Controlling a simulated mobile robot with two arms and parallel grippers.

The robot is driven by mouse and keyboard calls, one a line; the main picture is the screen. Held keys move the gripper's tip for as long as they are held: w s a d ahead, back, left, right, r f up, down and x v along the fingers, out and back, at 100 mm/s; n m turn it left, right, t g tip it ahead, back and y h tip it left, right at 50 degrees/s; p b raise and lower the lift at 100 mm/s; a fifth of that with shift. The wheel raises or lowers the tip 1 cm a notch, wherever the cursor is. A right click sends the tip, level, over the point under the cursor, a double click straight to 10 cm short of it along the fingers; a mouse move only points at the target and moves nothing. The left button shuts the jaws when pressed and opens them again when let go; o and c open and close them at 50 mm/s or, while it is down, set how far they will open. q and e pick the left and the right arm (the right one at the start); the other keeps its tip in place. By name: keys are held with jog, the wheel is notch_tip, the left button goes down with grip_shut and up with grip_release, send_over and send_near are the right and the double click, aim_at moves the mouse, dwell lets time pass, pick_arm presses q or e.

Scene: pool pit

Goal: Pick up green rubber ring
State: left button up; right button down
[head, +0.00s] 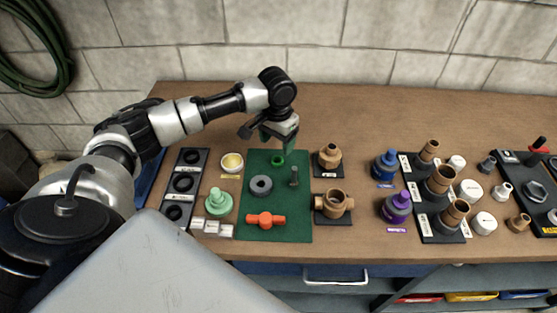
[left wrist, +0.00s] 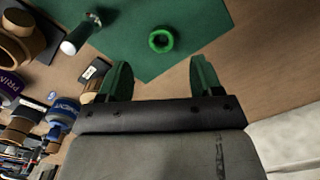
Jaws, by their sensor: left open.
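The green rubber ring (head: 277,160) lies flat on the dark green mat (head: 288,218), near the mat's far edge. It also shows in the left wrist view (left wrist: 161,40), with its dark hole visible. My left gripper (head: 268,140) is above the far edge of the mat, close to the ring. In the left wrist view its two green fingers (left wrist: 160,75) are spread apart with nothing between them. The ring shows beyond the fingertips, roughly centred between them, and apart from them. My right gripper is not in view.
A yellow cup (head: 232,162) stands left, brass fittings (head: 330,157) right. A stone wall (head: 340,45) stands behind; the bench (head: 370,115) is clear at the back.

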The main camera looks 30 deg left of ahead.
aim_at(277, 163)
pick_arm(q)
jog(key=shift+f, duration=0.6)
jog(key=shift+w+f, duration=0.1)
jog(key=shift+f, duration=0.5)
jog(key=shift+a+f+p, duration=0.1)
jog(key=shift+f+p, duration=0.4)
jog(key=shift+f, duration=1.8)
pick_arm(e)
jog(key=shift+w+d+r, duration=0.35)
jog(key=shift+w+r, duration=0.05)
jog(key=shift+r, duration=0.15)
pick_arm(q)
jog(key=c, duration=1.1)
jog(key=shift+o, duration=0.2)
notch_tip(277, 163, up, 10)
jog(key=b, duration=0.1)
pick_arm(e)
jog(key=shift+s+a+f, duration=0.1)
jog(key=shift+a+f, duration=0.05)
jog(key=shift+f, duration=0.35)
